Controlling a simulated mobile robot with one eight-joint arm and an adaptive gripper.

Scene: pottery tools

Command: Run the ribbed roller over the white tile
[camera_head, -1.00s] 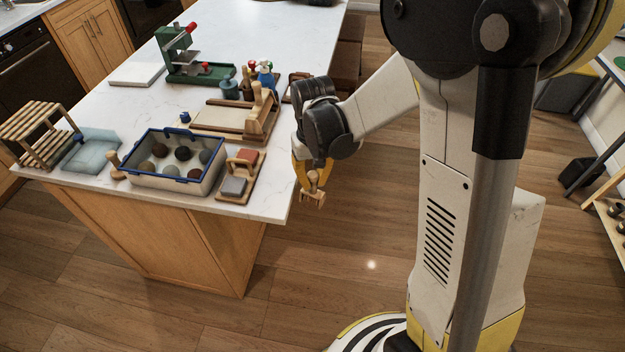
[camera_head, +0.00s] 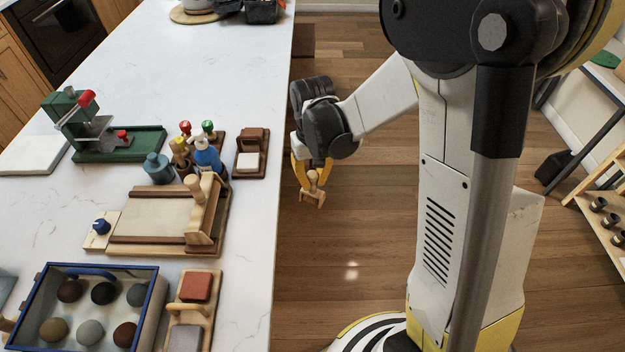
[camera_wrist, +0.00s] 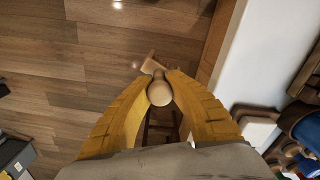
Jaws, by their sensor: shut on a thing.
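My gripper (camera_head: 313,170) is shut on a small wooden tool with a round knob (camera_head: 313,187), which hangs over the floor beside the counter's right edge. In the wrist view the knob (camera_wrist: 159,90) sits between the yellow fingers, with a pale wooden crosspiece (camera_wrist: 149,65) beyond it; ribs cannot be made out. A small white tile (camera_head: 248,161) lies in a wooden holder (camera_head: 261,142) on the counter, left of my gripper and apart from it. A larger white slab (camera_head: 32,155) lies at the far left.
The white counter (camera_head: 180,75) holds a green press (camera_head: 120,143), bottles (camera_head: 207,153), a wooden slab board (camera_head: 150,218), a blue-rimmed box of balls (camera_head: 150,300) and a block stand (camera_head: 196,313). A shelf (camera_head: 600,210) stands at right. The counter's far part is mostly clear.

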